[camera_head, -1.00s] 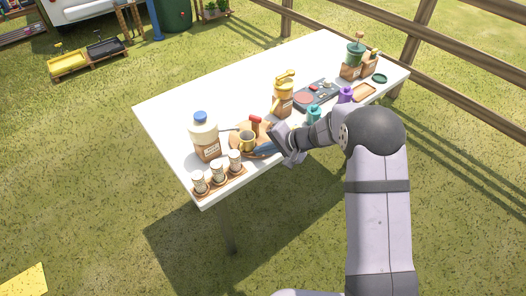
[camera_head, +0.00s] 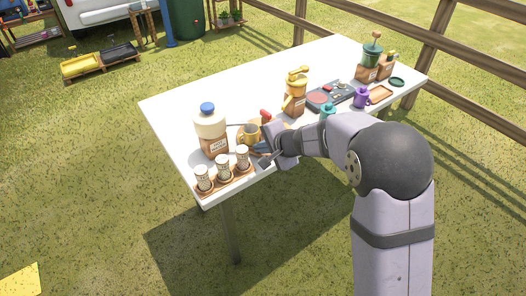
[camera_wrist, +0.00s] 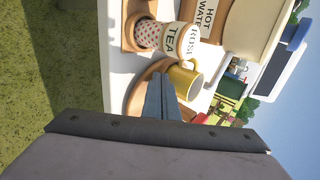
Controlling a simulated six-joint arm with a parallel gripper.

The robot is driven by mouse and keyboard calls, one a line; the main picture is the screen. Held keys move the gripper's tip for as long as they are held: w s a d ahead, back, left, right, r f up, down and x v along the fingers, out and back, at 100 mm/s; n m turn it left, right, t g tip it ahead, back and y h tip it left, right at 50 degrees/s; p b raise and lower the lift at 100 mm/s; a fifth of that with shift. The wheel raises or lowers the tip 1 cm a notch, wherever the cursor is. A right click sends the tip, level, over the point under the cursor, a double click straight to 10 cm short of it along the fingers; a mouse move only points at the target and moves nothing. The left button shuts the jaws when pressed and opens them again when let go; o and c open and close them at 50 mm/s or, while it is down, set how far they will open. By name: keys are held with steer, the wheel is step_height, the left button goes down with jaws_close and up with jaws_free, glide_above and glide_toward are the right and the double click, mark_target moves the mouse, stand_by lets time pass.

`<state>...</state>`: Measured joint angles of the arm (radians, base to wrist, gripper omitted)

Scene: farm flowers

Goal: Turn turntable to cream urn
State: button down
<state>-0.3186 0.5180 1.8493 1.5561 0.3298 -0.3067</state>
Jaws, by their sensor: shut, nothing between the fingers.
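The wooden turntable (camera_head: 243,143) lies on the white table, partly covered by my gripper. A yellow mug (camera_head: 250,133) stands on it, and a red knob (camera_head: 266,113) shows at its far side. My gripper (camera_head: 264,152) is shut and empty at the turntable's near side. In the wrist view the shut fingertips (camera_wrist: 160,82) lie over the turntable (camera_wrist: 140,87), beside the yellow mug (camera_wrist: 183,78). I cannot tell whether they touch the turntable or mug.
The table's back left is clear.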

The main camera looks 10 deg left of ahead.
steer(key=shift+a, duration=0.1)
stand_by(0.4)
steer(key=shift+s+d+f+b, duration=0.1)
steer(key=shift+s+d+b, duration=0.25)
steer(key=shift+b, duration=0.25)
steer(key=shift+s+d+f+b, duration=0.1)
steer(key=shift+s+d+b, duration=0.9)
steer(key=shift+d+b, duration=0.05)
steer(key=p+v, duration=0.2)
steer(key=v, duration=0.8)
steer(key=shift+r, duration=0.2)
